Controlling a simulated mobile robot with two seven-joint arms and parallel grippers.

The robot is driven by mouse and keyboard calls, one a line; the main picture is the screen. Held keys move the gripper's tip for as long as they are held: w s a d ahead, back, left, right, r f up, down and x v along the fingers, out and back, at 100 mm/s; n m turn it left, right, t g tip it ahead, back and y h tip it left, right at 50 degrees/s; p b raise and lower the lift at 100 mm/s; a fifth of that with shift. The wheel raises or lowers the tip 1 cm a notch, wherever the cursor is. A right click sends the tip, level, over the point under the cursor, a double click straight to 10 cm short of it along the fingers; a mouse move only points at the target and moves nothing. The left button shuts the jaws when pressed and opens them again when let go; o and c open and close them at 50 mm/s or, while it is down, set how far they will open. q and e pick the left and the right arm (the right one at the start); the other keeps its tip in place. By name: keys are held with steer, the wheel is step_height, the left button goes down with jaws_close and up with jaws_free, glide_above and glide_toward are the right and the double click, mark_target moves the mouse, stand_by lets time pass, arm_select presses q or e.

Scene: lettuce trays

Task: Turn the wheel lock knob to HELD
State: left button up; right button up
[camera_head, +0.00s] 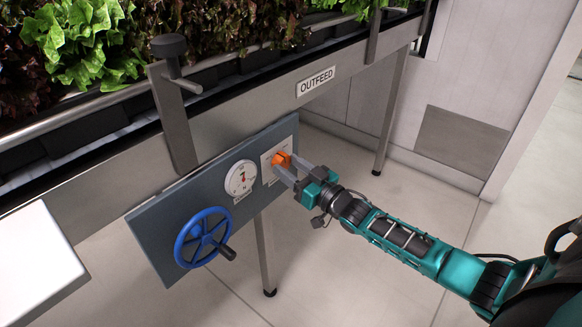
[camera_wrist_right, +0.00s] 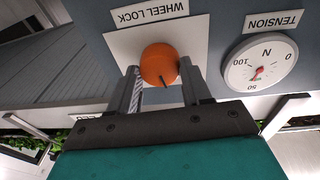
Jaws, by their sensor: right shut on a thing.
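The orange wheel lock knob (camera_head: 281,159) sits on a white plate (camera_head: 268,172) at the right end of the grey-blue panel (camera_head: 150,225). My right gripper (camera_head: 287,165) reaches it from the right and is shut on the knob, one finger on each side. In the right wrist view, which is upside down, the knob (camera_wrist_right: 158,62) lies between the fingers of my right gripper (camera_wrist_right: 158,83), below the WHEEL LOCK label (camera_wrist_right: 150,14). A short dark mark shows on the knob's lower edge. The position words on the plate are not legible. My left gripper is not in view.
A TENSION dial (camera_head: 241,178) with a red needle is left of the knob; it also shows in the wrist view (camera_wrist_right: 262,64). A blue handwheel (camera_head: 203,238) is further left. Lettuce stands above the OUTFEED rail (camera_head: 316,81). A table leg (camera_head: 265,250) is below the panel.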

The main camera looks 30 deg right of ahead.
steer(key=n, duration=0.4)
steer(key=shift+y, duration=0.4)
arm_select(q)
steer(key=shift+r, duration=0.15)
arm_select(e)
steer(key=shift+d+n+y, duration=0.1)
steer(key=shift+n+y, duration=0.3)
steer(key=shift+n, duration=1.5)
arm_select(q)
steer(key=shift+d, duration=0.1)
arm_select(e)
steer(key=o, duration=1)
steer(key=shift+o, duration=0.2)
steer(key=shift+s+d+f, duration=0.15)
steer(key=shift+s, duration=0.25)
arm_select(q)
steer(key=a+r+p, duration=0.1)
steer(key=p, duration=0.1)
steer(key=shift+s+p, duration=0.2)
steer(key=shift+p, duration=0.1)
arm_select(e)
steer(key=v, duration=1.2)
